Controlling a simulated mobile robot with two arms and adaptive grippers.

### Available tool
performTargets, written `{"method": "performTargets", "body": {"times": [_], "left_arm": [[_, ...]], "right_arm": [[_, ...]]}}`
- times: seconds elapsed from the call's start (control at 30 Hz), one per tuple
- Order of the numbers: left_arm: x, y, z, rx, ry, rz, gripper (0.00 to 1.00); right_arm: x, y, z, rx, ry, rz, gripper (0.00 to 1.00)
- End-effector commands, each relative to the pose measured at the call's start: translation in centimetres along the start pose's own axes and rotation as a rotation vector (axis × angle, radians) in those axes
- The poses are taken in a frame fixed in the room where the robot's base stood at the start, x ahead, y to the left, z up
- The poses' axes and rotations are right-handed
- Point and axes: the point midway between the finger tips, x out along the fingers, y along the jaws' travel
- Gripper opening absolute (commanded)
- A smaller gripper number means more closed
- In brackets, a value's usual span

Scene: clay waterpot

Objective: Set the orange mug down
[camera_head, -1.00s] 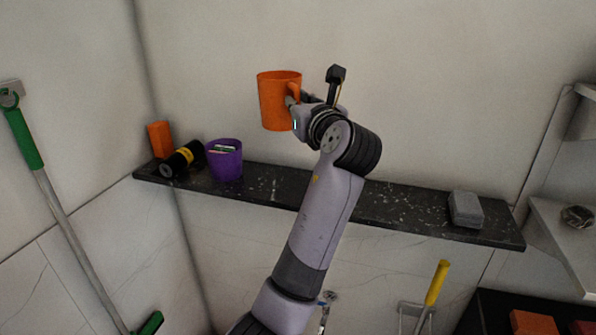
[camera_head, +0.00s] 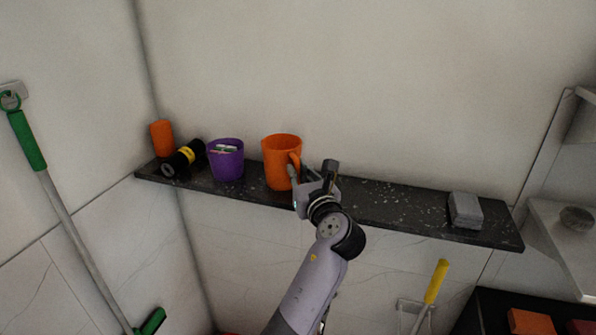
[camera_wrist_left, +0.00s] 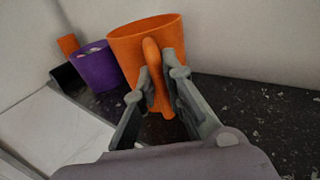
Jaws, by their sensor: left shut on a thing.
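The orange mug (camera_head: 280,160) is upright at the dark speckled shelf (camera_head: 385,205), just right of the purple cup. I cannot tell whether its base touches the shelf. My left gripper (camera_head: 299,180) is at the mug's right side, shut on its handle. In the left wrist view the two fingers (camera_wrist_left: 160,85) are on either side of the handle, and the mug (camera_wrist_left: 120,50) stands beyond them. My right gripper is not in view.
The purple cup (camera_head: 226,160) with small items inside stands close left of the mug. A grey block (camera_head: 465,210) lies at the right end. The shelf between is clear.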

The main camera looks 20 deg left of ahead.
Motion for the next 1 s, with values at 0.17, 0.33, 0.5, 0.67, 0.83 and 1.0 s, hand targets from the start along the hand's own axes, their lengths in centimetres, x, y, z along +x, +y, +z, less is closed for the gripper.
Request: {"method": "performTargets", "body": {"times": [0.17, 0.33, 0.5, 0.67, 0.83, 1.0], "left_arm": [[-0.01, -0.02, 0.06, 0.000, -0.001, 0.000, 0.00], [-0.01, -0.03, -0.23, 0.000, 0.000, 0.000, 0.13], [0.00, -0.02, -0.23, 0.000, 0.001, 0.000, 0.25], [0.00, -0.02, -0.23, 0.000, 0.001, 0.000, 0.30], [0.00, -0.02, -0.21, 0.000, 0.001, 0.000, 0.30], [0.17, 0.04, 0.18, 0.001, 0.001, 0.000, 0.30]], "right_arm": [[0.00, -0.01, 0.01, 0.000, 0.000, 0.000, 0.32], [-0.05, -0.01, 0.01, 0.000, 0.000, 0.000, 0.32], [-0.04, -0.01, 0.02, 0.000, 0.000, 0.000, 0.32], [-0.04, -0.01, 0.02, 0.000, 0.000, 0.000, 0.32], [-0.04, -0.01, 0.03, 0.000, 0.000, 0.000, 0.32], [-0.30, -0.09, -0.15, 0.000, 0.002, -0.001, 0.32]]}}
